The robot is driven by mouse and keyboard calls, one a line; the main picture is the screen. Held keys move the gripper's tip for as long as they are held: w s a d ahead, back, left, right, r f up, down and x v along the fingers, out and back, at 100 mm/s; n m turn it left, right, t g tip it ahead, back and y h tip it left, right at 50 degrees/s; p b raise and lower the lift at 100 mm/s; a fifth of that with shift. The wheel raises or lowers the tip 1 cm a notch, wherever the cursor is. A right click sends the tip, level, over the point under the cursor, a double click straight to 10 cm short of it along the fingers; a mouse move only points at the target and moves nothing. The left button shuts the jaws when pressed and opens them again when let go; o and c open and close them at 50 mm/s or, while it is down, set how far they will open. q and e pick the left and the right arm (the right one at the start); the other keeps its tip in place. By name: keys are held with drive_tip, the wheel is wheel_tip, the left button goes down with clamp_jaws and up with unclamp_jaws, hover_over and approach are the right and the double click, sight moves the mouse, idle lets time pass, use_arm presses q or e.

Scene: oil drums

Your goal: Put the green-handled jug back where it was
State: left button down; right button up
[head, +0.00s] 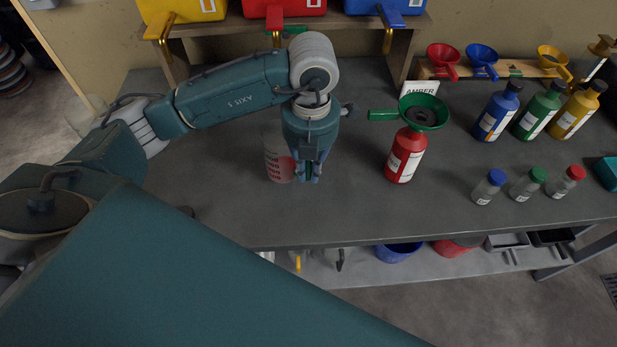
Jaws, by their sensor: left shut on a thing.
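The jug (277,163) is clear with red print on its side. It is upright over the middle of the grey bench, left of the red bottle. I cannot tell whether its base touches the bench top. My left gripper (309,174) comes down from above at the jug's right side and is shut on its green handle. The fingers hide most of the handle, and the gripper body hides part of the jug. My right gripper is not in view.
A red bottle (405,156) with a green funnel (423,112) in its mouth stands right of the jug. Large bottles, including a blue one (497,112), and small capped bottles (489,187) stand further right. A shelf (398,45) with coloured drums is behind. Bench (235,215) left of the jug looks clear.

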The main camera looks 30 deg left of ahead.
sight(309, 180)
use_arm(q)
drive_tip(key=shift+s+f, duration=0.1)
drive_tip(key=shift+f, duration=0.25)
wheel_tip(309, 180, down, 3)
drive_tip(key=shift+f+p, duration=0.2)
drive_tip(key=shift+p, duration=0.35)
drive_tip(key=shift+f, duration=0.2)
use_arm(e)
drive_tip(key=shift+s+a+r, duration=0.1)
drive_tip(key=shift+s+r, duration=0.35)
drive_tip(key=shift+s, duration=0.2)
use_arm(q)
drive_tip(key=c, duration=2.2)
unclamp_jaws()
drive_tip(key=shift+f, duration=0.15)
drive_tip(key=o, duration=0.4)
drive_tip(key=shift+o, duration=0.2)
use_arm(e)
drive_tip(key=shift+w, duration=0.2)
use_arm(q)
drive_tip(key=shift+r, duration=0.2)
